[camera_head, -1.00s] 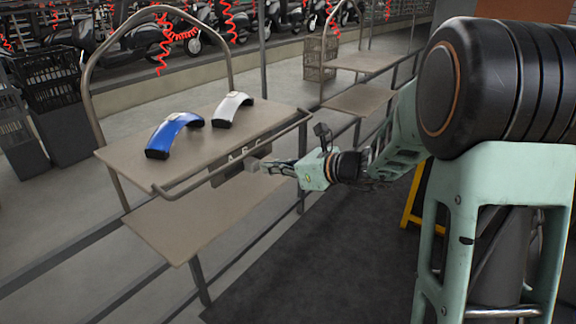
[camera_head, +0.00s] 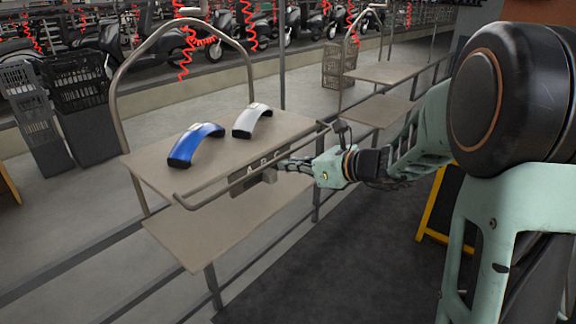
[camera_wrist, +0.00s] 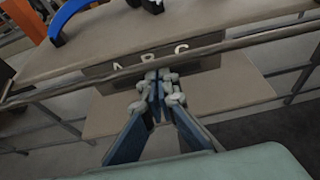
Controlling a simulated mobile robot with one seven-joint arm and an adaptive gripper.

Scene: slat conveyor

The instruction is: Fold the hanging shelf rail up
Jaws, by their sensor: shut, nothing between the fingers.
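The shelf rail (camera_head: 212,187) is a thin metal bar along the front of the trolley's upper shelf (camera_head: 150,160). It also crosses the wrist view (camera_wrist: 250,42), passing in front of the shelf edge. A dark plate lettered A B C (camera_wrist: 205,62) sits below the shelf edge, partly behind my fingers. My gripper (camera_head: 283,164) is at the front of the trolley, close to the plate and the rail. In the wrist view my gripper (camera_wrist: 158,88) is shut and empty, its tips over the plate just below the rail. I cannot tell whether they touch.
A blue curved part (camera_head: 197,145) and a white one (camera_head: 252,120) lie on the upper shelf. A lower shelf (camera_head: 210,235) is beneath. Another trolley (camera_head: 385,72) stands behind to the right. Dark crates (camera_head: 75,85) stand at left. A yellow frame (camera_head: 430,205) is near my arm.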

